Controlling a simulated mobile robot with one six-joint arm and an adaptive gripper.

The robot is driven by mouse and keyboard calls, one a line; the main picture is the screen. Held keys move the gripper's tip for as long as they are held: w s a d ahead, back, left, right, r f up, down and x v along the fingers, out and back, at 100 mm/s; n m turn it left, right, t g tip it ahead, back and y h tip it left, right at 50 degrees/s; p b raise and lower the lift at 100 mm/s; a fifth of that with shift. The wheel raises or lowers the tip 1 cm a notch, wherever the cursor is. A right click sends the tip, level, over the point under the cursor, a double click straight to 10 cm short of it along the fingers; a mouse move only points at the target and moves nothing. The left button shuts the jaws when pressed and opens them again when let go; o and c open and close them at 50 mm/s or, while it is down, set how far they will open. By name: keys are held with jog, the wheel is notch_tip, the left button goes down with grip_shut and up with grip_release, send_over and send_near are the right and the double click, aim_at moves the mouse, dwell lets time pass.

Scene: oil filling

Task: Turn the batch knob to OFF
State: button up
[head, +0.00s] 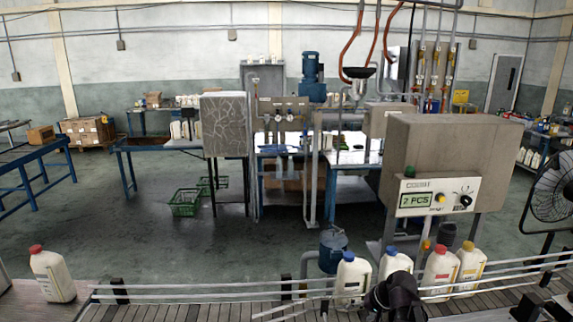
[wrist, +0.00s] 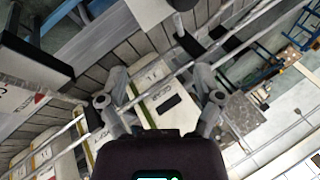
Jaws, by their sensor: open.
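The batch knob (head: 465,200) is a small black dial on the white front panel (head: 425,211) of a grey-brown control box (head: 450,145) at the right of the head view. Its pointer setting is too small to read. Left of it are a yellow button (head: 440,198) and a display (head: 413,200) reading "2 PCS". My gripper is open in the wrist view (wrist: 160,92), its two fingers apart, with a white bottle (wrist: 160,103) seen between them. I cannot tell how far that bottle is from the fingers. The dark end of my arm shows low in the head view, below the panel.
A conveyor with rails (head: 200,298) runs along the front. White bottles with blue (head: 349,256), red (head: 441,249) and yellow caps stand on it below the panel; a red-capped bottle (head: 52,275) stands at far left. A fan (head: 552,190) is right of the box.

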jog(key=s+a+f+n+g+h+b, duration=0.2)
jog(key=s+a+f+n+g+h, duration=0.1)
jog(key=s, duration=0.6)
notch_tip(320, 180, down, 2)
jog(key=shift+s+a+f+g+h, duration=0.1)
jog(key=shift+s+a+g+h, duration=0.1)
jog(key=shift+a+g+h, duration=0.35)
jog(key=shift+h, duration=0.25)
